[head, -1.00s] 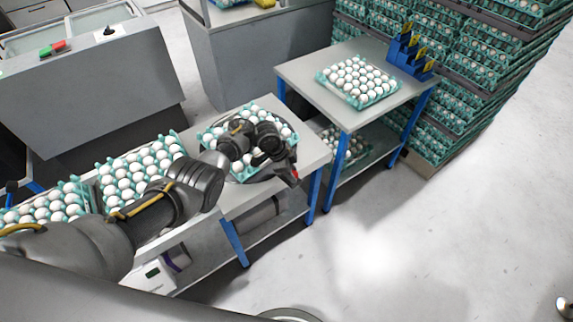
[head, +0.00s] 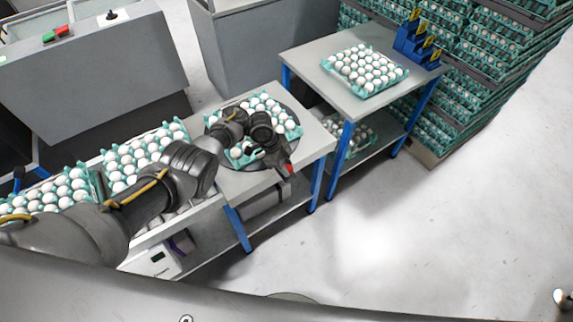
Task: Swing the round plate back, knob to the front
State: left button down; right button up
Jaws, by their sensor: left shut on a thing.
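The round plate (head: 293,107) is a dark disc on the near grey table, under a teal tray of white eggs (head: 265,102). Its far right rim shows around the tray. My left arm reaches over the tray from the left and hides part of the tray and plate. My left gripper (head: 284,167) is low at the plate's front right edge, shut, with a small red part at its tip. The knob is not clearly visible, being hidden at the gripper. My right gripper is out of view.
More egg trays (head: 146,152) stand in a row at left on the conveyor. A second table (head: 310,62) at the back right bears an egg tray (head: 365,70) and a blue holder (head: 418,45). Stacked trays rise behind it. The floor at right is clear.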

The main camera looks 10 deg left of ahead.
pick_arm(q)
jog(key=shift+s+a+f, duration=0.15)
jog(key=shift+a, duration=0.05)
jog(key=c, duration=1.3)
grip_release()
jog(key=shift+c, duration=0.2)
jog(key=o, duration=0.3)
jog(key=shift+o, duration=0.2)
jog(key=shift+r, duration=0.2)
jog(key=shift+r, duration=0.35)
jog(key=p+v, duration=0.4)
jog(key=v, duration=0.6)
